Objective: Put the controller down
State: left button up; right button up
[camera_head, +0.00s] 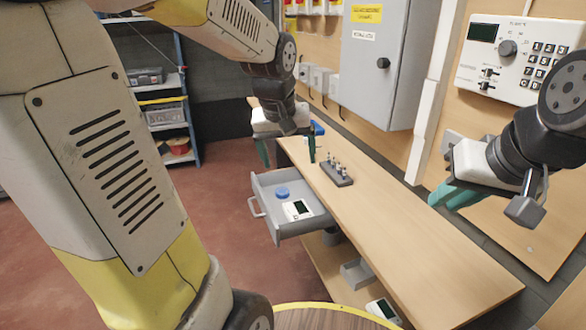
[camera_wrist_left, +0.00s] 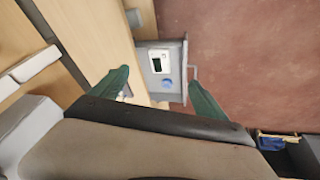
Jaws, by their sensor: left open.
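A small white controller with a dark screen (camera_head: 297,210) lies in the open grey drawer (camera_head: 262,192), near a round blue object (camera_head: 282,192). The controller also shows in the left wrist view (camera_wrist_left: 157,66), between my fingertips in the picture but well beyond them. My left gripper (camera_head: 288,152) is open and empty, above the far end of the workbench and drawer. Its teal fingers are spread wide in the left wrist view (camera_wrist_left: 158,75). My right gripper (camera_head: 455,196) is over the right side of the bench; its teal fingers overlap, so I cannot tell its opening.
The wooden workbench (camera_head: 400,240) is mostly clear, with a dark block of small upright parts (camera_head: 337,173). A similar white device (camera_head: 382,310) and a grey bin (camera_head: 357,273) sit on the lower shelf. A grey cabinet (camera_head: 375,60) and white keypad panel (camera_head: 510,60) are on the wall.

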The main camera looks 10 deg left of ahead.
pick_arm(q)
jog(key=s+d+r+m+t+h, duration=0.1)
jog(key=s+d+r+m+t, duration=0.1)
jog(key=s, duration=1.1)
jog(key=shift+s+r+m+h, duration=0.4)
jog(key=shift+r+m, duration=0.3)
jog(key=shift+c, duration=0.5)
